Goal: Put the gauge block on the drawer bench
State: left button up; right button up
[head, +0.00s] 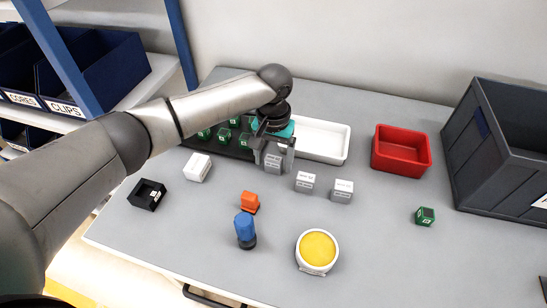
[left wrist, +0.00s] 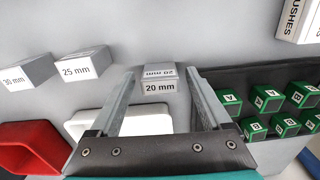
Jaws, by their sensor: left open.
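A grey-and-white gauge block marked 20 mm (head: 272,164) stands on the drawer bench (head: 385,255). It also shows in the left wrist view (left wrist: 159,80). Two similar blocks stand to its right in the head view: the 25 mm block (head: 305,182) and the 30 mm block (head: 342,190). My left gripper (head: 273,158) is open above the 20 mm block, pointing down. In the left wrist view the block shows between the fingertips, with a gap on each side. My right gripper is not in view.
Behind are a dark tray of green cubes (head: 235,150), a white tray (head: 322,138) and a red bin (head: 401,150). A grey crate (head: 495,150) stands right. A white box (head: 197,167), orange block (head: 249,202), blue cylinder (head: 244,229) and yellow dish (head: 317,249) stand forward.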

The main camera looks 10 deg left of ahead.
aim_at(274, 158)
pick_arm(q)
notch_tip(274, 158, up, 12)
jog(key=p, duration=0.2)
jog(key=shift+r+p, duration=0.15)
jog(key=shift+p, duration=0.2)
